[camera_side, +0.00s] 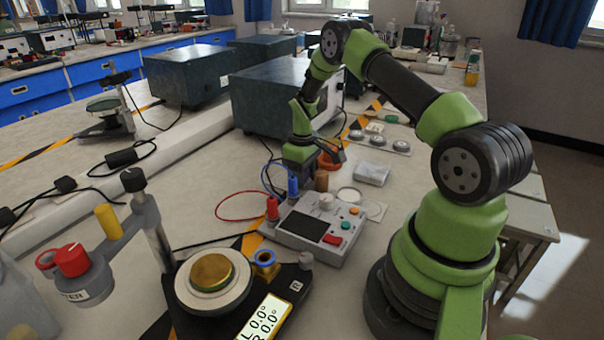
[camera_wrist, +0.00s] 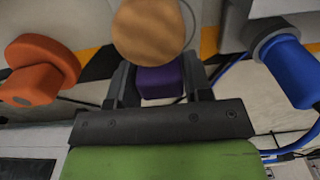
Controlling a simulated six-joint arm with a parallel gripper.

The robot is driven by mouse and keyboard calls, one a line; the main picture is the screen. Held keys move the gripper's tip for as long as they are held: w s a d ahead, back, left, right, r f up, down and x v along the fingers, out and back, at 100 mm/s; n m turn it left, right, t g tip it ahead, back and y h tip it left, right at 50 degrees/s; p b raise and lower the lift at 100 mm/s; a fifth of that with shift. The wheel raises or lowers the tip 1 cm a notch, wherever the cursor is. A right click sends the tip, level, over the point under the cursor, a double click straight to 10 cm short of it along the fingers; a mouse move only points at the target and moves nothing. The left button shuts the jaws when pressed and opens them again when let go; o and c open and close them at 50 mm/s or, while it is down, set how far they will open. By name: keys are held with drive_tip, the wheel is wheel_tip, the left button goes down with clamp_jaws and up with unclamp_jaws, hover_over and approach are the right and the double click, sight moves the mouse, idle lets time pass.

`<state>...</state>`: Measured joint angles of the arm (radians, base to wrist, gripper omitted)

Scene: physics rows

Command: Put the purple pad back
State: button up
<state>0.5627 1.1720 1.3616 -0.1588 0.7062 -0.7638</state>
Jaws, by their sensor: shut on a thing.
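The purple pad (camera_wrist: 160,80) is a small block between the two dark fingers of my gripper (camera_wrist: 157,84) in the wrist view. My gripper is shut on it. A round tan wooden-looking top (camera_wrist: 150,28) overlaps the pad's far edge in that view. In the side view my gripper (camera_side: 300,160) is low over the bench, behind the grey control box. I cannot make out the pad in that view; the gripper and the things around it hide it.
A brown cylinder (camera_side: 321,181) and an orange part (camera_side: 331,160) stand close to my gripper. A dark blue cabinet (camera_side: 275,98) rises behind. A balance (camera_side: 213,280) is in front.

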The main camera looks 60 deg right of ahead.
drive_tip(key=shift+f, duration=0.15)
drive_tip(key=o, duration=0.9)
